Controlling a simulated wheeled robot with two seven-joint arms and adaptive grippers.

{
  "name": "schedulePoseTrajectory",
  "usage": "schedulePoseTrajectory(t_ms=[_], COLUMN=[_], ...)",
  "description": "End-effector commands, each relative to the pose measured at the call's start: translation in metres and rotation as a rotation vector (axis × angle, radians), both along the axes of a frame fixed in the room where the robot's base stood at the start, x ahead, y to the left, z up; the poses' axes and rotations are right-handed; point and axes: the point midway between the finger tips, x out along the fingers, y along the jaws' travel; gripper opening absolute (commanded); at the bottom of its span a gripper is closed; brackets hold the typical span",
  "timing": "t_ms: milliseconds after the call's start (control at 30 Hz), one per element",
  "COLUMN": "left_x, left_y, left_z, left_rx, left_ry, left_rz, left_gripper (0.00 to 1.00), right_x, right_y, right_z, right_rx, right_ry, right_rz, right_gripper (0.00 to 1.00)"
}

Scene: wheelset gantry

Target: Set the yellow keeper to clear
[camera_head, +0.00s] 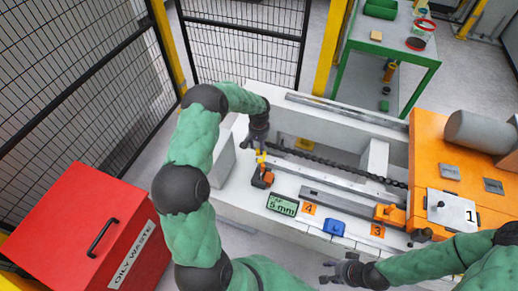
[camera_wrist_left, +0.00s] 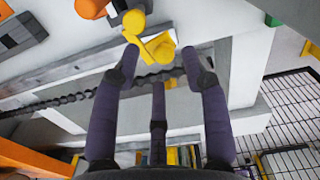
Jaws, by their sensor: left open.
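The yellow keeper (camera_head: 261,159) is a small yellow piece above an orange block (camera_head: 263,178) at the left end of the gantry bench. In the left wrist view the keeper (camera_wrist_left: 157,46) has a rounded knob end and lies at the fingertips, nearer the left finger. My left gripper (camera_head: 259,145) points down just over it; its fingers (camera_wrist_left: 160,62) are spread, and I cannot tell whether one touches the keeper. My right gripper (camera_head: 328,272) is at the bottom of the head view, away from the keeper, with its fingers apart and empty.
A display reading 5 mm (camera_head: 282,204), orange tags, a blue block (camera_head: 334,227) and an orange slider (camera_head: 389,214) line the bench front. A dark chain (camera_head: 340,163) runs behind. An orange machine (camera_head: 440,150) stands right, a red oily-waste bin (camera_head: 70,230) left.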

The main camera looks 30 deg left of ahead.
Motion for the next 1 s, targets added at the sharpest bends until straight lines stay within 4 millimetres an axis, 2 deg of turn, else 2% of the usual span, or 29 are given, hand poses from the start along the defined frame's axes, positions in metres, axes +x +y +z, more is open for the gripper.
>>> schedulePoseTrajectory(t_ms=[33, 200, 433, 633, 1000], left_x=[0.001, 0.001, 0.0, -0.001, -0.001], left_y=[0.0, 0.0, -0.001, -0.001, -0.001], left_z=[0.012, 0.046, 0.081, 0.092, 0.093], left_rx=[0.002, 0.0, 0.0, -0.002, -0.002], left_ry=[-0.005, -0.003, 0.001, 0.005, 0.004], left_rz=[-0.001, 0.0, -0.001, -0.001, -0.001], left_gripper=[0.45, 0.45, 0.45, 0.45, 0.45], right_x=[0.0, 0.0, 0.0, 0.0, 0.0], right_y=[0.0, 0.0, 0.0, 0.0, 0.0], right_z=[0.0, 0.0, 0.0, 0.0, 0.0], right_rx=[0.0, 0.0, 0.0, 0.0, 0.0], right_ry=[0.0, 0.0, 0.0, 0.0, 0.0], right_rz=[0.0, 0.0, 0.0, 0.0, 0.0], right_gripper=[0.4, 0.4, 0.4, 0.4, 0.4])
